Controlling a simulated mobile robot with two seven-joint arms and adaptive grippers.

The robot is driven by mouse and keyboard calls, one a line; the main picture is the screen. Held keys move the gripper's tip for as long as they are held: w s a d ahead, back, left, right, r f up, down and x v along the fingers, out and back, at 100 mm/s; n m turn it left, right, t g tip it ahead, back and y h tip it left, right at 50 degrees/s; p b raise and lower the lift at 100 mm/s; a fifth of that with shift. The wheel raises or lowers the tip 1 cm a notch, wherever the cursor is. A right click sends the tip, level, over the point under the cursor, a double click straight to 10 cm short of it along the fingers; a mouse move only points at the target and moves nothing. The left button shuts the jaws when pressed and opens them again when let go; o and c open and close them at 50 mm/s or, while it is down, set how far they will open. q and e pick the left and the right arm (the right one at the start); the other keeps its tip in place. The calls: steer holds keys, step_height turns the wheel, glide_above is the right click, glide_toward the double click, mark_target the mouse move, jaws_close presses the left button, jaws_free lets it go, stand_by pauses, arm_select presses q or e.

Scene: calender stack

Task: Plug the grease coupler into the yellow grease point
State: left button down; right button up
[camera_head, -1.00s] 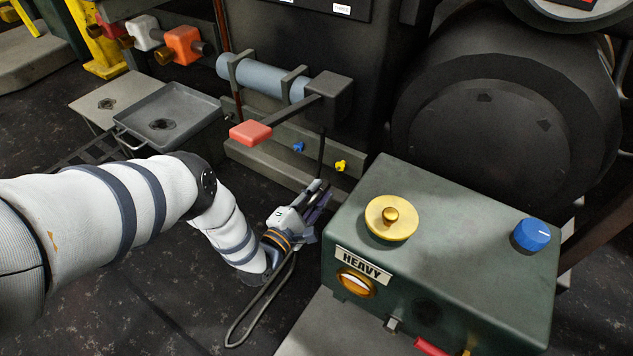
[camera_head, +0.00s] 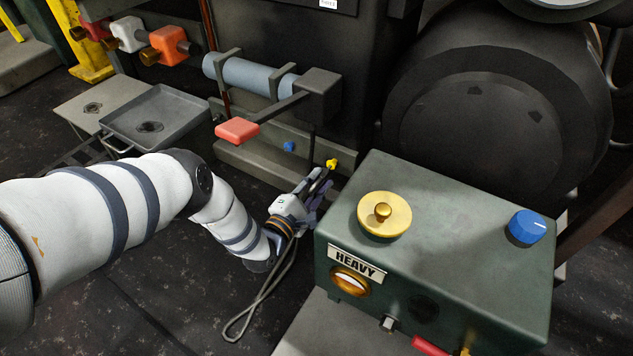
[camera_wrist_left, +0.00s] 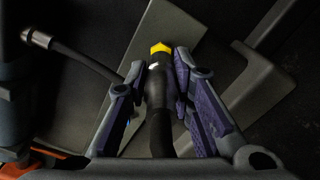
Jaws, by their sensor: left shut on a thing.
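The yellow grease point (camera_head: 331,163) is a small fitting low on the machine's base, with a blue point (camera_head: 289,146) to its left. My left gripper (camera_head: 318,183) is just below the yellow point. In the left wrist view my left gripper (camera_wrist_left: 165,85) is shut on the black grease coupler (camera_wrist_left: 156,88), whose hose runs back toward the wrist. The coupler's tip lines up with the yellow grease point (camera_wrist_left: 160,48) and looks very close to it. I cannot tell whether the two are joined. My right gripper is not in view.
A green control box (camera_head: 440,245) marked HEAVY stands close to the right of my left gripper. A red-ended lever (camera_head: 238,130) juts out above. A grey tray (camera_head: 185,112) sits at the left. A hose loop (camera_head: 240,325) hangs below the gripper.

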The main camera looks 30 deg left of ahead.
mark_target(308, 195)
arm_select(q)
steer(key=shift+w+a, duration=0.1)
steer(key=shift+w, duration=1.05)
stand_by(0.3)
steer(key=c, duration=1)
jaws_free()
steer(key=shift+o, duration=0.2)
steer(key=s+p, duration=0.2)
steer(key=shift+s, duration=0.4)
steer(key=shift+s+d+p, duration=0.15)
steer(key=shift+s+p, duration=0.4)
steer(key=shift+s, duration=0.55)
steer(key=shift+s+d+p, duration=0.1)
steer(key=shift+s+p, duration=0.4)
steer(key=shift+s, duration=0.55)
